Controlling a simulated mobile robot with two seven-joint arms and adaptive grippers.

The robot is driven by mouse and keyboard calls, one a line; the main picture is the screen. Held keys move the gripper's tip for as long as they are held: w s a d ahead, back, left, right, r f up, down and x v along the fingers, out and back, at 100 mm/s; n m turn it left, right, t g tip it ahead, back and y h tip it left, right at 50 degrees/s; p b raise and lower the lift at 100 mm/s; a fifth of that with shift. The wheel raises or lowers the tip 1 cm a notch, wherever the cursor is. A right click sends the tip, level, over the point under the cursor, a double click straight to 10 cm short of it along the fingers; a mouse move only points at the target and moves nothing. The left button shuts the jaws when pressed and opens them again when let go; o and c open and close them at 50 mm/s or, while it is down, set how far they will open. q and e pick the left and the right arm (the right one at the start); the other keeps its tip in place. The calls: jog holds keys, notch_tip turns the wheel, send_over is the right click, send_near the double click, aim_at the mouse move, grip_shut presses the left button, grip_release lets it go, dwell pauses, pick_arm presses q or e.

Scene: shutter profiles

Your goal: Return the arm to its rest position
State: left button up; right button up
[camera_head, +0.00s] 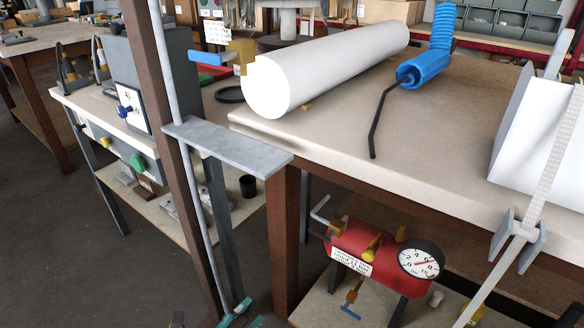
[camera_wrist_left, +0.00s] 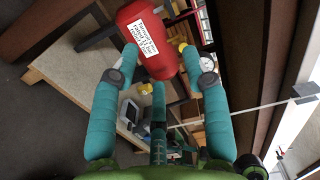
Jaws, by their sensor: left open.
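My left gripper (camera_head: 243,316) shows only by its teal fingertips at the bottom edge of the head view, low in front of the workbench. A red tank (camera_wrist_left: 150,38) with a white label lies beyond the fingertips in that view. It cannot be told how near the fingers are to it. The rest of the left arm is hidden in the head view. My right gripper is in neither view.
A workbench (camera_head: 440,130) bears a white cylinder (camera_head: 325,70) and a blue coiled hose (camera_head: 428,62). A brown post (camera_head: 160,120) and a grey plate (camera_head: 228,146) stand near its left corner. The red tank (camera_head: 368,248) with a gauge (camera_head: 420,262) sits on the lower shelf.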

pick_arm(q)
jog(key=s+a+f+n+g+y+p, duration=0.5)
jog(key=s+a+f+n+y+p, duration=0.4)
jog(key=f+n+p, duration=0.5)
jog(key=s+a+f+n+g+y+p, duration=0.1)
jog(key=s+n+g+p, duration=0.7)
jog(key=s, duration=1.7)
jog(key=a+p, duration=0.1)
jog(key=p, duration=0.2)
jog(key=shift+s+a+g, duration=0.2)
jog(key=shift+s+g, duration=0.1)
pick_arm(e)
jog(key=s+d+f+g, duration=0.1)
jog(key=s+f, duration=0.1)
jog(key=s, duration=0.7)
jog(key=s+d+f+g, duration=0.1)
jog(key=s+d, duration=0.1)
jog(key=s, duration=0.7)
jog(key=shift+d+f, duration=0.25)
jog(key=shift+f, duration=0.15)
pick_arm(q)
jog(key=shift+f, duration=0.1)
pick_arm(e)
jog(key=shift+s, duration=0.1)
